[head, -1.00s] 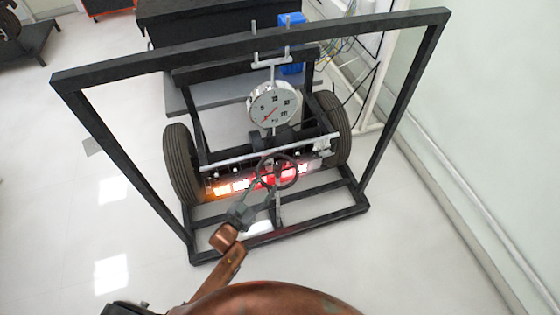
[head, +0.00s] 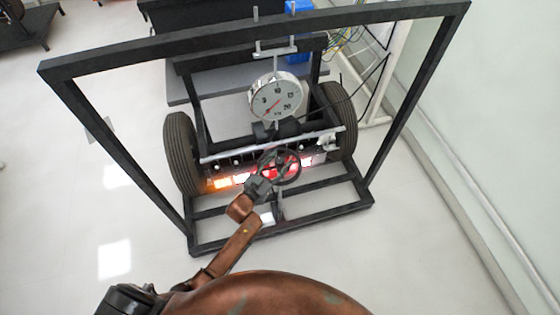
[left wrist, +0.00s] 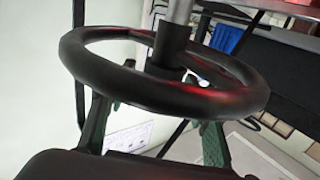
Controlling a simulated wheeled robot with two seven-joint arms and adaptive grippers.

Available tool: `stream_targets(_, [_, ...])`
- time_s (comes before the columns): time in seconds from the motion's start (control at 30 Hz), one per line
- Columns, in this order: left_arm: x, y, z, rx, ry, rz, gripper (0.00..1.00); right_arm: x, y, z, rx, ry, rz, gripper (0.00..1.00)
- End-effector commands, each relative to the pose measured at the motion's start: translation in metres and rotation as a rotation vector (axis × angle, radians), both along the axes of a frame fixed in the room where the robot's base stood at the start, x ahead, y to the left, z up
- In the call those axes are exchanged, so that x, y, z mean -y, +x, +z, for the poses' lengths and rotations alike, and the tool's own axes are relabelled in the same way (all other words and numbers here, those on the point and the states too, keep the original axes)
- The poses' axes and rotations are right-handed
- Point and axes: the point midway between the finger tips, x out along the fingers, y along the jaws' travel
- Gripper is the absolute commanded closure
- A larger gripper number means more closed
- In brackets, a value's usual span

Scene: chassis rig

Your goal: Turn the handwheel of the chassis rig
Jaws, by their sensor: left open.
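The handwheel (head: 298,168) is a dark ring with a central hub, set low at the front of the chassis rig (head: 185,244). In the left wrist view the handwheel (left wrist: 215,102) fills the upper middle, with its hub on a grey shaft. My left gripper (head: 268,180) is at the near left side of the wheel in the head view. My right gripper is not in view.
A round dial gauge (head: 276,97) stands above the wheel. Tyres (head: 183,155) flank the rig, and lit red and orange lamps (head: 222,183) sit behind the wheel. A tall black frame (head: 120,157) surrounds the front.

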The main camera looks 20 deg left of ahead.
Motion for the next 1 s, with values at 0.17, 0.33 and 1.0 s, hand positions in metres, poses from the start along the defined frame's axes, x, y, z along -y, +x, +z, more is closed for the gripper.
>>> stream_targets(0.17, [-0.0001,0.0002,0.0002,0.000,0.000,0.000,0.54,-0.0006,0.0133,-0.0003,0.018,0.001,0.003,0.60])
stream_targets(0.33, [-0.0002,0.0001,0.0002,0.000,0.000,0.000,0.64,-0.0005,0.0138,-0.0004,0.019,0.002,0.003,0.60])
stream_targets(1.0, [-0.0003,0.0000,0.0001,0.000,0.000,0.001,1.00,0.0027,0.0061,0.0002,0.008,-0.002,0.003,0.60])
